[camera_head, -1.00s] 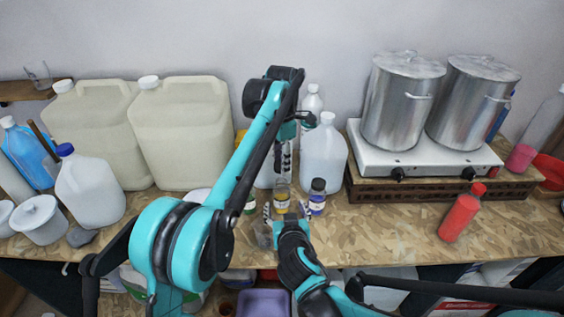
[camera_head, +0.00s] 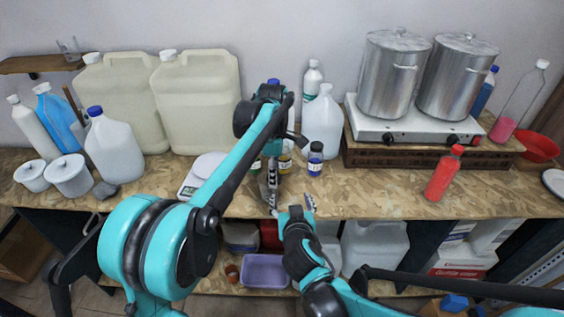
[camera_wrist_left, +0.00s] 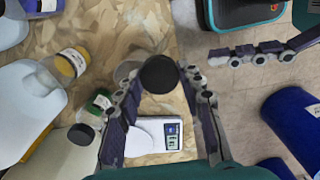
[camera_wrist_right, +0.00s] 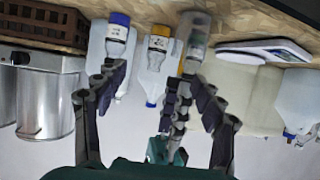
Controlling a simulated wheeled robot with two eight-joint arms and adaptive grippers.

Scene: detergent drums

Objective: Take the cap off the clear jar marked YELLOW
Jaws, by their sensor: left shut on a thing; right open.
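The clear jar with yellow contents (camera_head: 285,162) stands on the table between two others. It also shows in the left wrist view (camera_wrist_left: 70,62) and upside down in the right wrist view (camera_wrist_right: 160,42). I see no dark cap on it, and its word is too small to read. My left gripper (camera_head: 272,188) is shut on a round black cap (camera_wrist_left: 158,75), in front of that jar and apart from it. My right gripper (camera_head: 295,212) is open and empty, near the table's front edge, close to the left one.
A blue-marked jar (camera_head: 316,160) stands right of the yellow one, and a green-marked jar (camera_wrist_left: 98,103) beside it. A clear glass vessel (camera_wrist_right: 197,45) stands close to my left gripper. A white scale (camera_head: 190,190) lies to the left.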

